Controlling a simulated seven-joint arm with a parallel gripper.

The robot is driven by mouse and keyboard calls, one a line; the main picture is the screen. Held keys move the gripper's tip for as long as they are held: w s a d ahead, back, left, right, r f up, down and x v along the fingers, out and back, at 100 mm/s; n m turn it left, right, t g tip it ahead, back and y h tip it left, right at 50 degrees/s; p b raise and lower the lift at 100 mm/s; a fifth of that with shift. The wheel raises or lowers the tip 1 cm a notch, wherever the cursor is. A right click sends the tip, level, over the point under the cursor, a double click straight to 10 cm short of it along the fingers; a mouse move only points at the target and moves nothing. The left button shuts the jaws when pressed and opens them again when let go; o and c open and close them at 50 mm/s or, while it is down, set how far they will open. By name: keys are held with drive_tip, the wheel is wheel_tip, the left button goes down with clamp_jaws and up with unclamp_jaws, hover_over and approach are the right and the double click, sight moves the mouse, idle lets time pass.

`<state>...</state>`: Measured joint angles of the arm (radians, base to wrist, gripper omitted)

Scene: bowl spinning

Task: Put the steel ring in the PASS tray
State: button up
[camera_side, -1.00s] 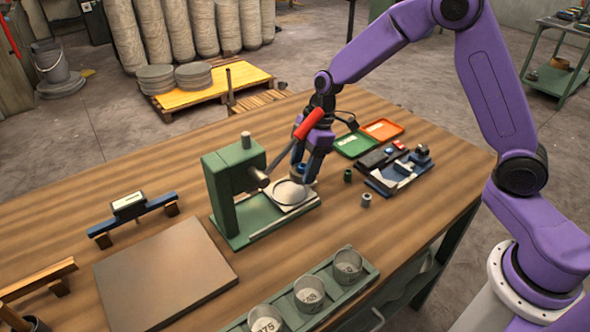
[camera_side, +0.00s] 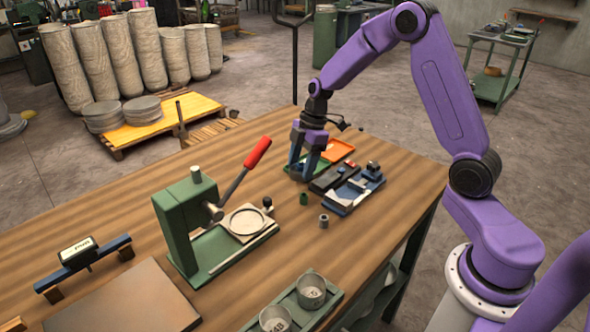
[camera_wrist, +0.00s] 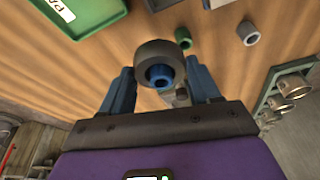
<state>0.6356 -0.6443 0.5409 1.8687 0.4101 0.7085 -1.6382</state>
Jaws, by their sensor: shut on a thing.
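The steel ring (camera_wrist: 146,52) is a thick grey ring between my fingers in the wrist view, with a blue piece showing in its hole. My gripper (camera_wrist: 160,72) is shut on it. In the side view my gripper (camera_side: 303,172) points down beside the green tray (camera_side: 322,166) and partly covers it; the ring cannot be made out there. The green tray also shows at the upper left of the wrist view (camera_wrist: 103,17), its white label cut off after "PA". I take it as the PASS tray.
An orange tray (camera_side: 339,150) lies behind the green one. A dark fixture (camera_side: 352,190) stands to their right. A small green ring (camera_side: 303,198) and grey ring (camera_side: 323,221) stand in front. A green press (camera_side: 180,225) with a red-handled lever is at the left.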

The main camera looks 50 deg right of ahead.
drive_tip(key=w+d+r+m+t, duration=0.1)
drive_tip(key=w+d+r+m, duration=0.1)
drive_tip(key=w+d+m, duration=0.6)
drive_tip(key=shift+s+d+f+n+h, duration=0.15)
drive_tip(key=shift+s+d+f+n, duration=0.2)
drive_tip(key=shift+f, duration=0.8)
drive_tip(key=shift+s+d+f+n+h, duration=0.15)
drive_tip(key=shift+d+f+n, duration=0.3)
drive_tip(key=shift+f, duration=0.65)
drive_tip(key=shift+s+d+f+n+h, duration=0.1)
drive_tip(key=shift+s+d+f+n, duration=0.25)
drive_tip(key=shift+f, duration=0.8)
drive_tip(key=shift+f, duration=0.3)
drive_tip(key=o, duration=1.4)
